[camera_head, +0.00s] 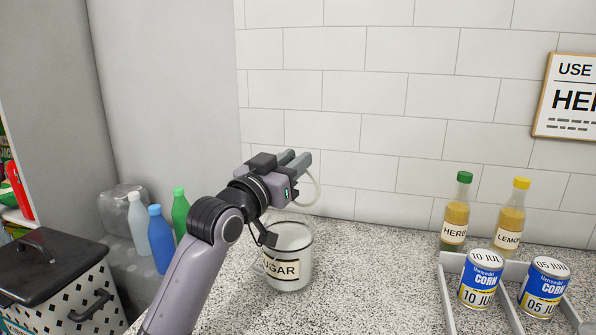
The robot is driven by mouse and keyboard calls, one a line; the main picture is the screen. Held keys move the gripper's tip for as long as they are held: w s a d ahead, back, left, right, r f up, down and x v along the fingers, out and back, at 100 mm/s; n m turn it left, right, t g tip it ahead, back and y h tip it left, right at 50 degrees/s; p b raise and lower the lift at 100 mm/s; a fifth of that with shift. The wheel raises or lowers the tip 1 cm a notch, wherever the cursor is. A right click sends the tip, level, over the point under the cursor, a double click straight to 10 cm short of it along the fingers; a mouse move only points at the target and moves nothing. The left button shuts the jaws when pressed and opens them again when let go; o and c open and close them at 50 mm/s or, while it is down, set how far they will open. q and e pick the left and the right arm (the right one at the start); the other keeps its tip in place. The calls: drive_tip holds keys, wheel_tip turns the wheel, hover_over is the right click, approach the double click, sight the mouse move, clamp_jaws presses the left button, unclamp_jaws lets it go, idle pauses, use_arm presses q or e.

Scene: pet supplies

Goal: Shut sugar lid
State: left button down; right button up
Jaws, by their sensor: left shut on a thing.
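A clear glass jar (291,245) labelled SUGAR stands upright on the speckled counter in the middle of the view. Its top looks uncovered. A pale curved rim, the sugar lid (316,192), stands raised and tilted above the jar's back edge, partly hidden behind my gripper. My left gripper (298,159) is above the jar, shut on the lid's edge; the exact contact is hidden. My left arm passes in front of the jar's left side. My right gripper is not in view.
A grey divided tray (450,296) at right holds two corn cans (482,280) (544,288). A HERB bottle (455,213) and a LEMON bottle (511,213) stand behind them. Blue (161,240) and green (180,214) bottles stand left. Counter between jar and tray is clear.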

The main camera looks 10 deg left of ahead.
use_arm(q)
drive_tip(key=shift+s+a+f+t+b, duration=0.1)
drive_tip(key=shift+s+f+t+b, duration=0.05)
drive_tip(key=shift+s+t+b, duration=0.2)
idle(0.3)
drive_tip(key=c, duration=0.9)
unclamp_jaws()
drive_tip(key=shift+b+v, duration=0.45)
drive_tip(key=shift+v, duration=3.1)
